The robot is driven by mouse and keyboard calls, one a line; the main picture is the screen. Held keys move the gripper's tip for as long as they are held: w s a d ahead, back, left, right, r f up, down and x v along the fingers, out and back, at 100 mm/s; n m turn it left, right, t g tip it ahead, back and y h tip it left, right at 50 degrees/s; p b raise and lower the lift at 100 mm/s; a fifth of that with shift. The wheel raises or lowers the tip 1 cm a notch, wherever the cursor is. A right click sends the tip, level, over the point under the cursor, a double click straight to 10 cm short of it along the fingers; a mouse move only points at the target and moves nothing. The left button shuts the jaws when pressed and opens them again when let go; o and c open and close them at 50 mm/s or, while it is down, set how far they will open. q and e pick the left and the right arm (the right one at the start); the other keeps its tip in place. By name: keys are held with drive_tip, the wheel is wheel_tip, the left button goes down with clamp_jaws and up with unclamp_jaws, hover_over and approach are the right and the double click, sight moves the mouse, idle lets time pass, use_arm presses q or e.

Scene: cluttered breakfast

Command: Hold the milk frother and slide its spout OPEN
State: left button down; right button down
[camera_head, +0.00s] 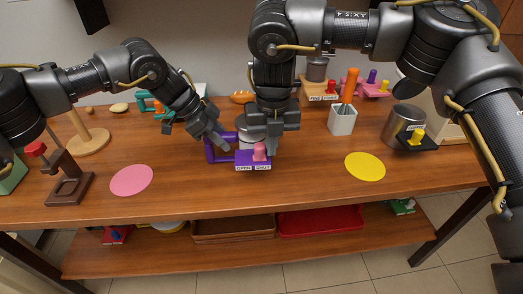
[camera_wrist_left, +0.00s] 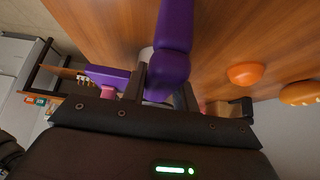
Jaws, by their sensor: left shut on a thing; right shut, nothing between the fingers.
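The milk frother is a grey-white can (camera_head: 248,129) with a purple handle (camera_head: 212,153) and a purple front block (camera_head: 243,158) marked OPEN at left and SHUT at right. A pink knob (camera_head: 259,151) stands on the block, above the SHUT side. My left gripper (camera_head: 219,144) is shut on the purple handle, which also shows between its fingers in the left wrist view (camera_wrist_left: 167,68). My right gripper (camera_head: 270,143) is shut and empty, pointing down just above and behind the knob. It hides part of the can; I cannot tell if it touches the knob.
A pink disc (camera_head: 131,180) and a yellow disc (camera_head: 365,166) lie on the table. A white holder (camera_head: 342,121) with an orange handle and a grey pot (camera_head: 402,126) with a yellow knob stand right. A brown stand (camera_head: 70,187) is at left. The front middle is clear.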

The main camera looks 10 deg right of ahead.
sight(255, 145)
drive_tip(key=shift+a, duration=1.55)
drive_tip(key=shift+w+a, duration=0.1)
drive_tip(key=shift+a, duration=0.3)
drive_tip(key=shift+d, duration=0.7)
drive_tip(key=shift+r, duration=3.5)
